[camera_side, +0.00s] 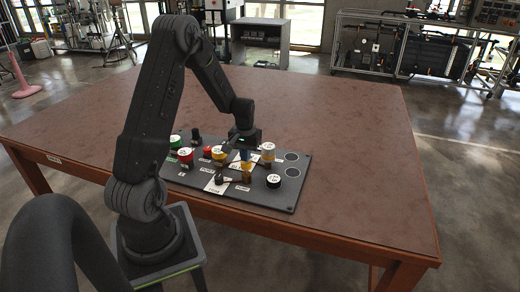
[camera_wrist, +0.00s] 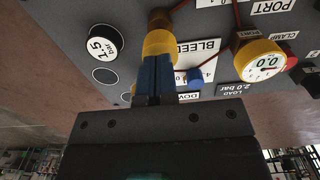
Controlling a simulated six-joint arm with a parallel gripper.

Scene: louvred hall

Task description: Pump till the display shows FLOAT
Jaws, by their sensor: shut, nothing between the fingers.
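A dark panel (camera_side: 238,196) with gauges, knobs and labels lies on the table. My gripper (camera_wrist: 154,68) is shut and empty, its blue fingers pointing at a yellow cylinder (camera_wrist: 158,42) on the panel. I cannot tell whether they touch. In the side view my gripper (camera_side: 244,150) hangs low over the panel, near that cylinder (camera_side: 247,172). A yellow-rimmed gauge (camera_wrist: 260,60) reads 0.0. A label reading BLEED (camera_wrist: 198,47) is beside the cylinder. A white strip (camera_wrist: 188,95) shows letters like DOW, its end hidden by my gripper. No FLOAT reading is visible.
A black disc marked 1.5 bar (camera_wrist: 103,42) sits near empty round recesses (camera_side: 292,172). The brown table (camera_side: 350,150) is clear right of the panel.

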